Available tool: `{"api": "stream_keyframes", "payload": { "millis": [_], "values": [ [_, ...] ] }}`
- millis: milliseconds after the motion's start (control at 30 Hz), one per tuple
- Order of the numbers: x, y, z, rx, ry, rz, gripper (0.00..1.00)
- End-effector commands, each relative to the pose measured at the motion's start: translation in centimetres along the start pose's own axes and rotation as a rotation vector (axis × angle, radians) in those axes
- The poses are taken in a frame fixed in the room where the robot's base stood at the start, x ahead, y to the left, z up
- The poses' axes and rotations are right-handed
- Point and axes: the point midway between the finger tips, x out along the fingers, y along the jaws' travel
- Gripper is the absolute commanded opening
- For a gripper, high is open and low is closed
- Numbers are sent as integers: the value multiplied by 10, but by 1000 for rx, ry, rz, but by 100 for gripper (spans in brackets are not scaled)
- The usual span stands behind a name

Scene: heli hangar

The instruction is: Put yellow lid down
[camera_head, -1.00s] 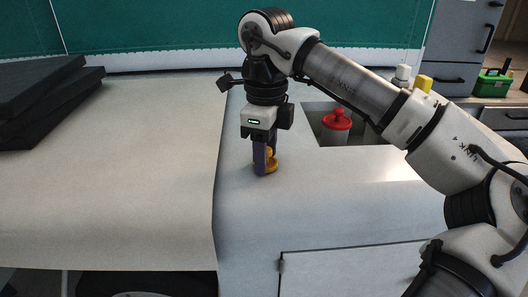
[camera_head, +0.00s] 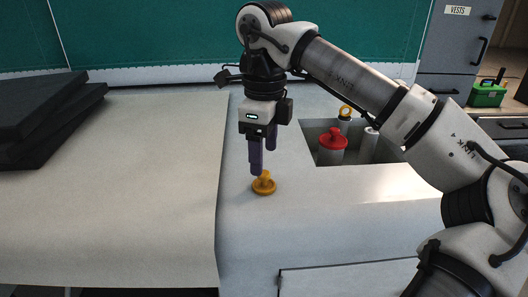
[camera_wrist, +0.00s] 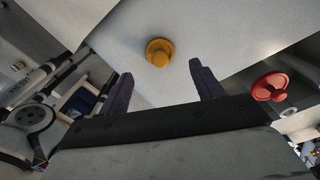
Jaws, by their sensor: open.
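The yellow lid (camera_head: 264,184) lies flat, knob up, on the white counter top (camera_head: 320,215). It also shows in the wrist view (camera_wrist: 159,52), beyond and between my two fingers. My gripper (camera_head: 263,168) is just above the lid, pointing down, with its purple fingers apart. In the wrist view my gripper (camera_wrist: 163,82) is open with nothing between its fingers. The lid is clear of both fingers.
A recess in the counter right of my gripper holds a canister with a red lid (camera_head: 333,139) and other white containers (camera_head: 370,137). Black slabs (camera_head: 45,105) lie at the far left. The counter front around the lid is clear.

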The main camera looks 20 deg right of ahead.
Motion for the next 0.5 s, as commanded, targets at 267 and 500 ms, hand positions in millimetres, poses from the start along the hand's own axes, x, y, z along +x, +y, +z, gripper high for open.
{"api": "stream_keyframes", "payload": {
  "millis": [267, 500],
  "values": [
    [-46, -1, 0, 1, 0, -3, 66],
    [-61, 0, 0, -1, 0, -1, 66]
  ]
}}
